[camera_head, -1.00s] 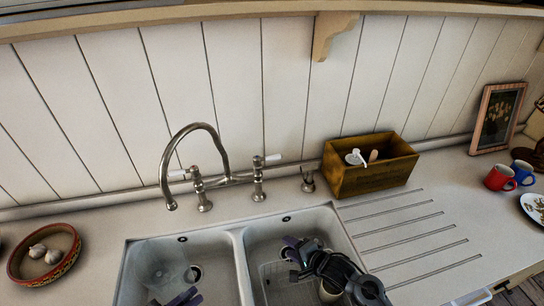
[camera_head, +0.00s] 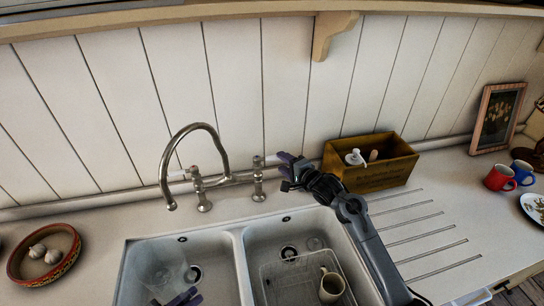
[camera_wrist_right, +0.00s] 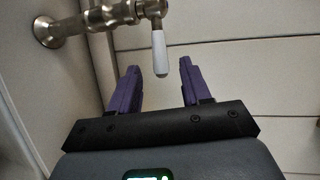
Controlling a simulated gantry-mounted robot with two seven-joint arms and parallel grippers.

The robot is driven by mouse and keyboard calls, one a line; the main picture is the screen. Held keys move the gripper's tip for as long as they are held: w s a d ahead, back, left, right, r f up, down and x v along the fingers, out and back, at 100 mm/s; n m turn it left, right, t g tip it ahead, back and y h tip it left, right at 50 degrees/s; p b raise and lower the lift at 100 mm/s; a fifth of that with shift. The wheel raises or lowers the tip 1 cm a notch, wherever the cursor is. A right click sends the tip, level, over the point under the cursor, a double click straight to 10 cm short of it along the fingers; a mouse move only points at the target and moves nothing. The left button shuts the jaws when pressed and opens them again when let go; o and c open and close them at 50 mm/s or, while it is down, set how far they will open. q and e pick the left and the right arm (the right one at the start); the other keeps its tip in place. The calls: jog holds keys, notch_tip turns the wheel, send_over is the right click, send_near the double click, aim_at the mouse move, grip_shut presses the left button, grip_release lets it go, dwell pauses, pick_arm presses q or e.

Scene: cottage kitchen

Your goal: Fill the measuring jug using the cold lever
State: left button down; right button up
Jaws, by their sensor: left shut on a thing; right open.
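The clear measuring jug (camera_head: 165,270) is in the left basin, faint against the white; its water level cannot be told. My left gripper (camera_head: 182,298) is shut on it at the bottom edge of the head view. The metal tap (camera_head: 217,150) has its spout curving to the left, towards the left basin. Its right white lever (camera_head: 272,159) is beside my right gripper (camera_head: 285,160). In the right wrist view the lever (camera_wrist_right: 160,54) points between the open purple fingers, without visible contact. The left lever (camera_head: 178,174) is clear of both grippers. No stream shows.
The right basin holds a wire rack (camera_head: 290,282) and a cream mug (camera_head: 331,287). A wooden box (camera_head: 370,177) stands close to my right arm. A bowl with garlic (camera_head: 62,270) is at left; red (camera_head: 497,178) and blue (camera_head: 522,172) mugs stand far right.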

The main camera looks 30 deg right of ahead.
aim_at(276, 159)
jog(key=x, duration=0.7)
jog(key=shift+w, duration=0.15)
grip_shut()
dwell(0.3)
